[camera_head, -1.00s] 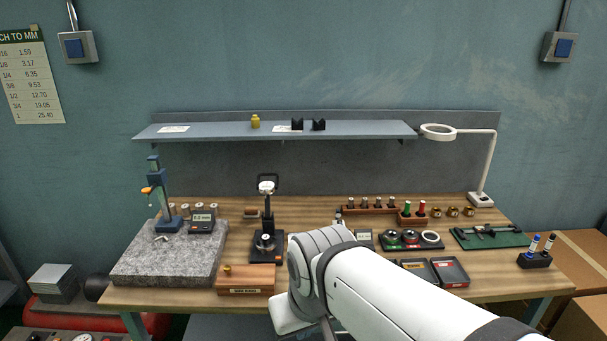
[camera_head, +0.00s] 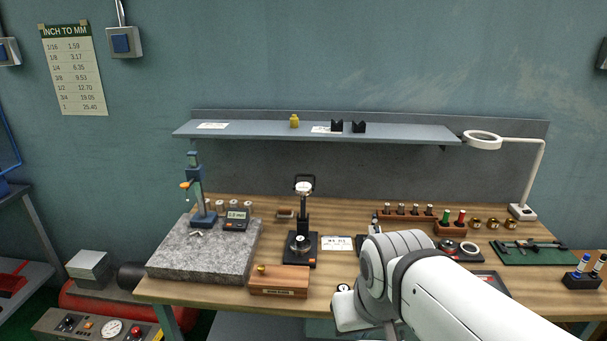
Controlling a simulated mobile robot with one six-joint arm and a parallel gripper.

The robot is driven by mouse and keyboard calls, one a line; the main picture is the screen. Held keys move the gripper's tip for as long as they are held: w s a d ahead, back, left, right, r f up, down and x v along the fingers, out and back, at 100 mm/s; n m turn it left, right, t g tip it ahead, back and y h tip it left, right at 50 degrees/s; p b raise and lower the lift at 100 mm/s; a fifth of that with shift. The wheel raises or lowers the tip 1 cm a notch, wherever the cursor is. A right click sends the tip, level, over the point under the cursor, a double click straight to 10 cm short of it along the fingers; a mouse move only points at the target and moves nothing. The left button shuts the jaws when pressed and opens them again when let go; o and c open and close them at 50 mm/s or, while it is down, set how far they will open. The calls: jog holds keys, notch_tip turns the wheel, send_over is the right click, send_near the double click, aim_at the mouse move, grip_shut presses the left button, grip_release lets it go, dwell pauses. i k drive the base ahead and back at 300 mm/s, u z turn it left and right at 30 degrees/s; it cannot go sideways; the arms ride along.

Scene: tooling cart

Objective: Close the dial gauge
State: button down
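The dial gauge (camera_head: 303,188) is a small round pale dial on a black stand, standing on the bench left of the picture's middle. A dark, open frame-like part stands up above the dial; it looks like a raised cover, though it is too small to be sure. The stand has a black base (camera_head: 300,250) with a small round metal piece on it. My white arm reaches in from the lower right, over the bench's front edge, right of the gauge. My gripper does not show; the arm's far end points down at the bottom edge.
A granite plate (camera_head: 205,255) with a blue height gauge (camera_head: 196,190) lies left of the stand. A wooden box (camera_head: 279,281) sits in front of it. A card (camera_head: 338,243) lies to its right. A shelf (camera_head: 320,131) runs above. A magnifier lamp (camera_head: 524,210) stands far right.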

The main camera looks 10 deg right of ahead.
aim_at(305, 188)
jog(key=i, duration=0.9)
jog(key=z, duration=0.05)
